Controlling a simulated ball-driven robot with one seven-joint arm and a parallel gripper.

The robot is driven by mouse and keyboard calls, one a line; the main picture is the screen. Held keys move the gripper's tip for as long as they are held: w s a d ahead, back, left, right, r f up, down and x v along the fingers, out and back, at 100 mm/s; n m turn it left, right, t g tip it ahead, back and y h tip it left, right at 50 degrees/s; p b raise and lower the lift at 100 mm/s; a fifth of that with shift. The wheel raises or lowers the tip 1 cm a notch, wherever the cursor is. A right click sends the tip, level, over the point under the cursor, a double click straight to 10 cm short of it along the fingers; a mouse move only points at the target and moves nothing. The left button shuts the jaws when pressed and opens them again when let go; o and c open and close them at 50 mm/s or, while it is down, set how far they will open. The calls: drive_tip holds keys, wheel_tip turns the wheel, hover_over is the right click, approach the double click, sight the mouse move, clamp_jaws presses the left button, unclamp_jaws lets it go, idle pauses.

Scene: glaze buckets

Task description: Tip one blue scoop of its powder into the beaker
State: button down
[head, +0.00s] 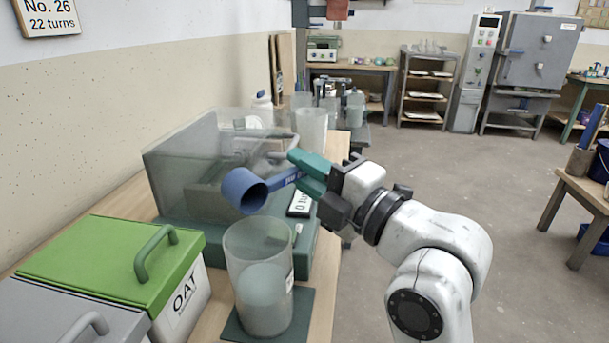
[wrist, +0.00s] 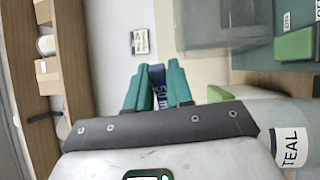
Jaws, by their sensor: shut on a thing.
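My gripper (head: 300,175) has green fingers shut on the handle of the blue scoop (head: 240,188). The scoop's handle (wrist: 157,88) also shows between the fingertips in the wrist view. The scoop is tipped on its side above the beaker (head: 243,243), apart from it. Its open mouth faces the head camera and shows dark blue inside; I see no powder in it and none falling. The clear beaker stands upright on a dark green mat (head: 284,326) and holds pale grey-green powder (head: 264,298).
A green-lidded OAT bin (head: 115,262) stands left of the beaker, beside a grey-lidded bin (head: 60,315). Behind the scoop is a clear-walled box (head: 190,160) on a green base. A container labelled TEAL (wrist: 291,148) shows in the wrist view. Floor right of the bench is open.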

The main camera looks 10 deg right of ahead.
drive_tip(key=shift+s+d+t+y+b, duration=0.15)
drive_tip(key=shift+t+y+b, duration=0.35)
drive_tip(key=shift+b, duration=1.35)
drive_tip(key=shift+s+d+t+y+b, duration=0.1)
drive_tip(key=shift+t+y+b, duration=0.35)
drive_tip(key=shift+b, duration=1.4)
drive_tip(key=h+p, duration=0.1)
drive_tip(key=p, duration=0.1)
drive_tip(key=shift+r+g+p, duration=0.25)
drive_tip(key=shift+r+p, duration=0.05)
drive_tip(key=shift+r, duration=0.1)
drive_tip(key=r+g+h+p, duration=0.1)
drive_tip(key=g+p, duration=0.1)
drive_tip(key=p, duration=0.4)
drive_tip(key=r+g+h+p, duration=0.1)
drive_tip(key=g+h+p, duration=0.1)
drive_tip(key=p, duration=0.4)
wheel_tip(320, 180, up, 2)
drive_tip(key=g+h+p, duration=0.2)
drive_tip(key=p, duration=0.6)
drive_tip(key=g+h+p, duration=0.2)
drive_tip(key=g+p, duration=0.1)
drive_tip(key=p, duration=0.5)
drive_tip(key=shift+a+r+g, duration=0.1)
drive_tip(key=shift+r+g, duration=0.1)
drive_tip(key=shift+g, duration=0.1)
drive_tip(key=shift+h+p, duration=0.35)
drive_tip(key=shift+p, duration=0.25)
drive_tip(key=shift+f, duration=0.1)
